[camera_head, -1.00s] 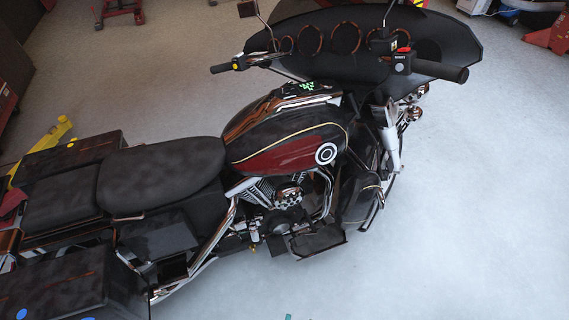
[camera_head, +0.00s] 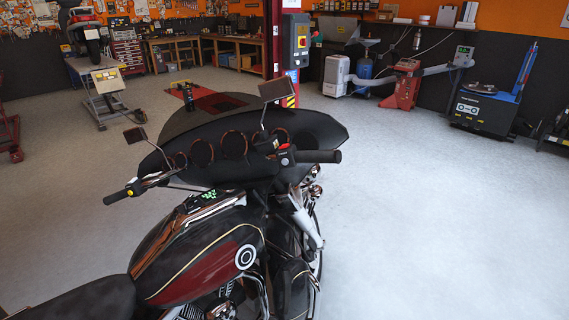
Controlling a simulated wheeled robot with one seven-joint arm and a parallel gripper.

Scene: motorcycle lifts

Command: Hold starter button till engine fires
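The motorcycle (camera_head: 200,240), black and dark red, stands in the lower left of the head view with its front end away from me. Its right handlebar carries a black switch housing (camera_head: 287,159) with a red switch (camera_head: 284,147) on top, beside the black right grip (camera_head: 318,156). A small pale label shows on the housing, but it is too small to read now. I cannot make out the starter button apart from the housing. Green marks glow on the tank display (camera_head: 196,200). My gripper is not in view.
Pale floor (camera_head: 430,230) is clear to the right of the motorcycle. A red lift post with a grey control box (camera_head: 300,42) stands behind it. A red machine (camera_head: 405,82) and a dark blue machine (camera_head: 487,108) stand at the back right. Another motorcycle lift (camera_head: 108,90) is at the back left.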

